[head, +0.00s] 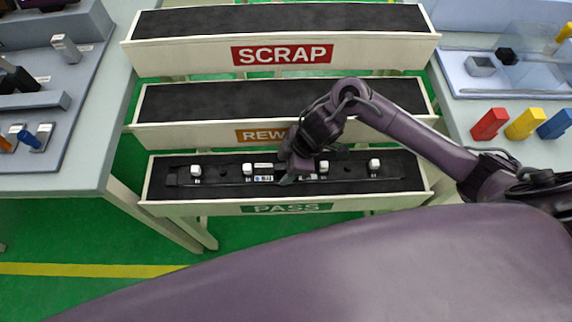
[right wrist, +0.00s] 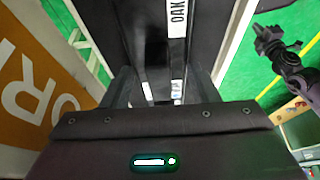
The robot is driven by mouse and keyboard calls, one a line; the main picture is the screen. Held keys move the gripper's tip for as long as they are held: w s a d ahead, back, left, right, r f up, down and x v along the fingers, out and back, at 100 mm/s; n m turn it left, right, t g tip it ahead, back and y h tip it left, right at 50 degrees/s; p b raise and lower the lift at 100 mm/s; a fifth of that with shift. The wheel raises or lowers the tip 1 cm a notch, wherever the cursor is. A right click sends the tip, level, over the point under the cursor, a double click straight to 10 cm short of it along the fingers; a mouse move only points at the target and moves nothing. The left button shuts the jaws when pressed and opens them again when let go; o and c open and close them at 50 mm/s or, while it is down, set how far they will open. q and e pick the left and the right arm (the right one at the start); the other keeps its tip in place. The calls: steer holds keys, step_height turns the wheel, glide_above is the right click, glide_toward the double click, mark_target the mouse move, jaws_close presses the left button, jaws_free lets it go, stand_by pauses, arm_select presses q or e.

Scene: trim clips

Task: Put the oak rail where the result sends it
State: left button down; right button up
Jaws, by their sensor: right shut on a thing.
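The oak rail (head: 220,178) is a long dark strip with several white clips and white labels along it. It lies lengthwise within the PASS tray (head: 180,209); I cannot tell whether it touches the tray floor. My right gripper (head: 298,168) is shut on the rail near its middle. In the right wrist view the rail (right wrist: 155,40) runs between the fingers (right wrist: 160,88), with the word OAK on its label (right wrist: 178,18). The fingers hide part of it. My left gripper is outside the head view; an arm end (right wrist: 270,42) at the upper right of the wrist view looks like it, jaws unclear.
Behind stand the empty REWORK tray (head: 170,134) and the empty SCRAP tray (head: 180,56). The left bench (head: 75,182) holds fixtures and small parts. The right bench (head: 460,115) holds red (head: 490,123), yellow (head: 525,124) and blue (head: 556,124) blocks.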

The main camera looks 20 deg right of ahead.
steer(key=o, duration=0.7)
steer(key=shift+f, duration=0.15)
steer(key=o, duration=0.5)
steer(key=shift+r, duration=0.3)
steer(key=p+v, duration=0.2)
steer(key=v, duration=0.9)
steer(key=shift+d+r, duration=0.25)
steer(key=shift+r, duration=0.1)
steer(key=shift+s, duration=0.15)
